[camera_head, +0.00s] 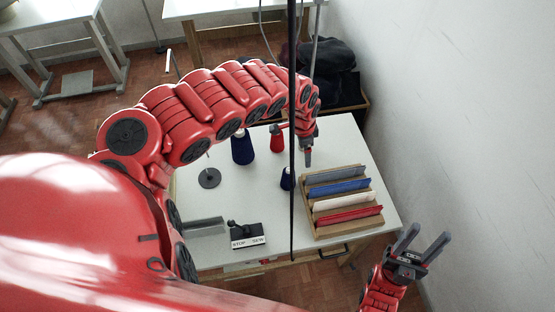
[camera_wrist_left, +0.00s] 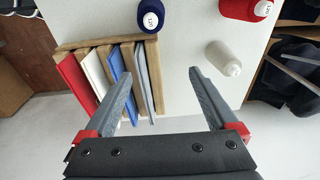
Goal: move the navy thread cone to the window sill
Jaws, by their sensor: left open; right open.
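Two navy thread cones stand on the white table: a larger-looking one (camera_head: 242,149) below my left arm, and one (camera_head: 286,179) left of the wooden rack. A navy cone with a white label (camera_wrist_left: 151,15) shows at the top of the left wrist view, beside the rack. My left gripper (camera_head: 308,157) is over the table near the rack's back edge, partly hidden by its own arm; its fingers (camera_wrist_left: 160,73) are open and empty. My right gripper (camera_head: 422,244) is open and empty, off the table's right front corner. I cannot make out a window sill.
A wooden rack (camera_head: 313,227) holds grey, blue, white and red strips. A red cone (camera_head: 277,141) and a white cone (camera_wrist_left: 222,59) stand nearby. A black switch box (camera_head: 247,236) and a disc stand (camera_head: 209,178) are at left. A black pole crosses the view.

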